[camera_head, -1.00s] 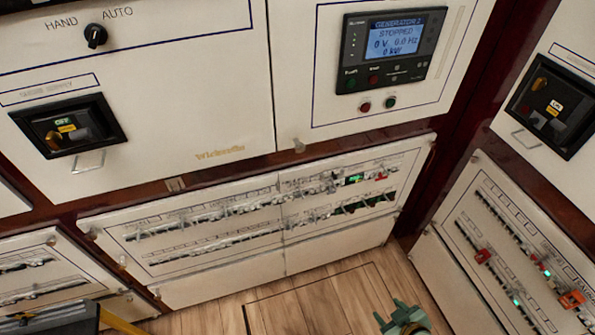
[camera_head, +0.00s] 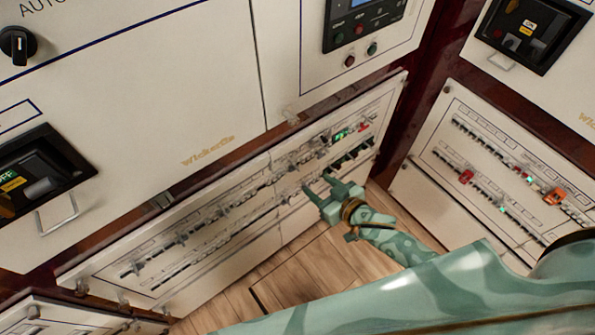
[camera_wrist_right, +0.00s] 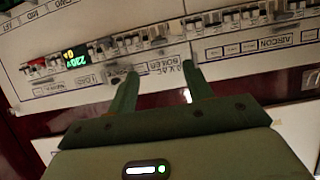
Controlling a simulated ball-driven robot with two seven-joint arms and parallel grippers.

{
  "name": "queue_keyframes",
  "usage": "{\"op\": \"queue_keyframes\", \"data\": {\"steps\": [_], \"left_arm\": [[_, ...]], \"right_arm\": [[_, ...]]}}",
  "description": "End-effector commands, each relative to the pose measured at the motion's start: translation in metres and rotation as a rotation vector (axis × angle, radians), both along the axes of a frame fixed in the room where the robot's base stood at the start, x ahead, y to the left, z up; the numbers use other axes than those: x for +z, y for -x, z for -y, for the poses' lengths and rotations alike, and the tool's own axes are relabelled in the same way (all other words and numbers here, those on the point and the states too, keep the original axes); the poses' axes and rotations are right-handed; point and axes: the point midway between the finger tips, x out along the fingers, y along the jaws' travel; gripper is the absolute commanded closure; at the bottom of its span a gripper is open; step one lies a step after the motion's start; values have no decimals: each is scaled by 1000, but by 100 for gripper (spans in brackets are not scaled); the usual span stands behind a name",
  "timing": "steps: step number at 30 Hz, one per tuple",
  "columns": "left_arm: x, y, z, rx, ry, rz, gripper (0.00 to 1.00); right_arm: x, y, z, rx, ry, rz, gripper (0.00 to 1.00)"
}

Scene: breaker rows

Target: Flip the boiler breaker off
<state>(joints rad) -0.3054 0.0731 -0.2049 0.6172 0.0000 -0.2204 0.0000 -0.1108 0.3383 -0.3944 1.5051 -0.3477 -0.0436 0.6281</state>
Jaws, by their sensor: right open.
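The right wrist view shows the breaker panel upside down. A BOILER label (camera_wrist_right: 162,67) is readable between my right gripper's fingers, and a group of breakers (camera_wrist_right: 152,40) sits just beyond it. The lever position of the boiler breaker is too small and blurred to tell. My right gripper (camera_wrist_right: 161,72) is open and empty, with a finger on each side of the label; contact cannot be told. In the head view my right gripper (camera_head: 318,186) is in front of the lower row of the long breaker panel (camera_head: 335,205). My left gripper is not in view.
A green display (camera_head: 341,135) and a red breaker (camera_head: 364,127) sit farther right on the same panel. An AIRCON label (camera_wrist_right: 272,43) shows in the wrist view. Another breaker panel (camera_head: 425,182) stands on the right wall. Wooden floor (camera_head: 310,270) lies below.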

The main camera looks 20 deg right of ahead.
Motion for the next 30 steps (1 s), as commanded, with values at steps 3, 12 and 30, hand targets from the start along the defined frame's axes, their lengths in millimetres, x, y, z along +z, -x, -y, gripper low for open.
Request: {"op": "queue_keyframes", "data": {"steps": [3, 12, 30], "left_arm": [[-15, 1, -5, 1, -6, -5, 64], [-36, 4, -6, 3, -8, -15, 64], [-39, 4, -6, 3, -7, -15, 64]], "right_arm": [[-17, -28, -10, 0, -1, 0, 49], [-39, -79, -29, 0, 0, -2, 49], [-41, -91, -33, 0, 0, -1, 91]]}}
